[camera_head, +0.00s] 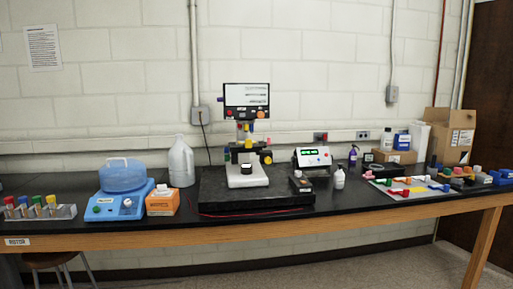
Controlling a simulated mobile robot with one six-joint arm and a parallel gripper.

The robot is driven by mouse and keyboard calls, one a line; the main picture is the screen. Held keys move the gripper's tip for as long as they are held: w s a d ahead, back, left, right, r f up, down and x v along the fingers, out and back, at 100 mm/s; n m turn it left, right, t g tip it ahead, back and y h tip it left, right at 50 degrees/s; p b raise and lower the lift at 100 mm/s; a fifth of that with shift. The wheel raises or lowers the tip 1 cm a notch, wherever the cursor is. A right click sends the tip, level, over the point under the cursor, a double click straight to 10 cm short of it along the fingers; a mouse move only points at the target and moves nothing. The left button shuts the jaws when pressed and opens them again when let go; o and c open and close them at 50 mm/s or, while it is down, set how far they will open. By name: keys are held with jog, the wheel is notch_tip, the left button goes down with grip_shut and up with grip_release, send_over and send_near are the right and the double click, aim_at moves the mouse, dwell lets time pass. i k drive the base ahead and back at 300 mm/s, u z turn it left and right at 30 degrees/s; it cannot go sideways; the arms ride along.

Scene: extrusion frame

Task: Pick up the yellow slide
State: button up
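Nothing in view is clearly a separate yellow slide at this size. A yellow-topped item (51,200) stands in the rack (60,213) at far left. My gripper is not in view.
The long black bench (340,200) has wooden legs and a wooden front edge. A blue device with a tub (122,178), a white jug (181,163), an orange box (162,202), a display unit (312,157) and cardboard boxes (455,132) crowd it. A stool (58,259) stands below left.

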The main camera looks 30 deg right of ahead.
aim_at(248, 142)
jog(key=k, duration=0.35)
jog(key=u, duration=0.6)
jog(key=i, duration=1.2)
jog(key=u, duration=0.45)
jog(key=i, duration=1.7)
jog(key=z, duration=0.9)
jog(key=i, duration=0.55)
jog(key=z, duration=0.25)
